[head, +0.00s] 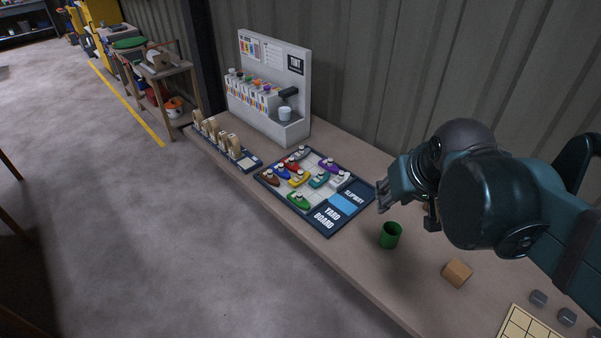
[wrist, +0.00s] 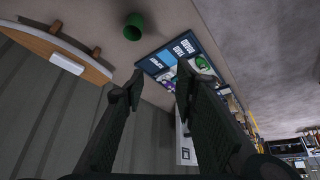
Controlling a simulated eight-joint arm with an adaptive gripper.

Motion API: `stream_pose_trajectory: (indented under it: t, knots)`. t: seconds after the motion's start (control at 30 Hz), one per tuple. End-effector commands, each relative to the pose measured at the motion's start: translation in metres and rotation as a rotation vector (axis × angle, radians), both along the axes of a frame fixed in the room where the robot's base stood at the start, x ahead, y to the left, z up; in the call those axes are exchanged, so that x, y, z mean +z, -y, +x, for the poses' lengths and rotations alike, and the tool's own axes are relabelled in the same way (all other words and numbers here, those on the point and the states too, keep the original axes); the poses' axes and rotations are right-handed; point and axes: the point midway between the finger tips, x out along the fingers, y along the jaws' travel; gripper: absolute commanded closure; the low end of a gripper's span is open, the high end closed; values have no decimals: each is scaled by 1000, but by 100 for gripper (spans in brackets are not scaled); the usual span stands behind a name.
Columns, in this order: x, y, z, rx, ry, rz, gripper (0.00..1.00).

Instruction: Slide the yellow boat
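The yellow boat (head: 298,178) lies among several other small boats on the yard board (head: 326,222). A blue boat is close on its left, a teal boat (head: 319,179) on its right and a green boat (head: 299,200) nearer the front edge. The board's slipway, a light blue patch (head: 344,203), is at its right end. My gripper (head: 384,197) is in the air near the board's right end, apart from the boats. In the wrist view its two fingers (wrist: 157,88) are spread with nothing between them. The board (wrist: 170,62) shows beyond them; I cannot make out the yellow boat there.
A green cup (head: 390,235) stands right of the board, with a wooden block (head: 457,272) farther right. A white dispenser stand (head: 272,90) is behind the board. A rack of tan pieces (head: 226,144) is at left. A grid board (head: 527,325) lies at the near right. The wall runs behind the bench.

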Motion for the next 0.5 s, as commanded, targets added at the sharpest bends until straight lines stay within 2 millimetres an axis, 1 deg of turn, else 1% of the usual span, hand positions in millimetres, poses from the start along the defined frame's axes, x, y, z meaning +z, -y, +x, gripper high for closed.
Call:
stream_pose_trajectory:
  t: [0.03, 0.3, 0.5]
  knots:
    - [3, -2, 9, 8, -8, -2, 71]
    - [14, -14, 51, 50, -52, -18, 71]
    - [17, -24, 84, 82, -84, -29, 71]
